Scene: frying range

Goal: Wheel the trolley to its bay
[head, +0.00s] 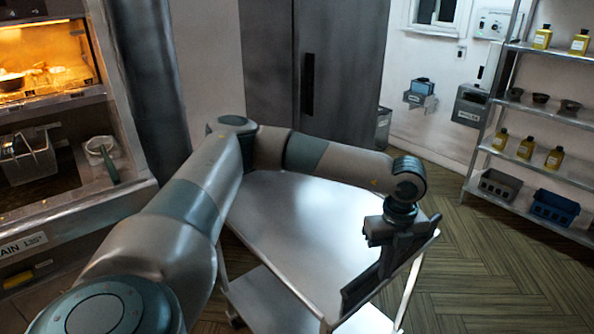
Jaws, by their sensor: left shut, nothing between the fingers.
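The trolley (290,215) is a bare metal cart with a flat top and a lower shelf (262,300), standing in front of me on the wooden floor. My left arm reaches across its top from the left. My left gripper (362,290) is shut and empty and points down at the trolley's right near edge. I cannot tell whether it touches the trolley. My right gripper is not in view. I cannot make out a marked bay.
A frying counter (75,210) with a lit warmer stands at the left. A tall dark cabinet (345,75) is behind the trolley. A shelf rack (545,115) with yellow bottles and bins stands at the right. The floor (480,255) between trolley and rack is clear.

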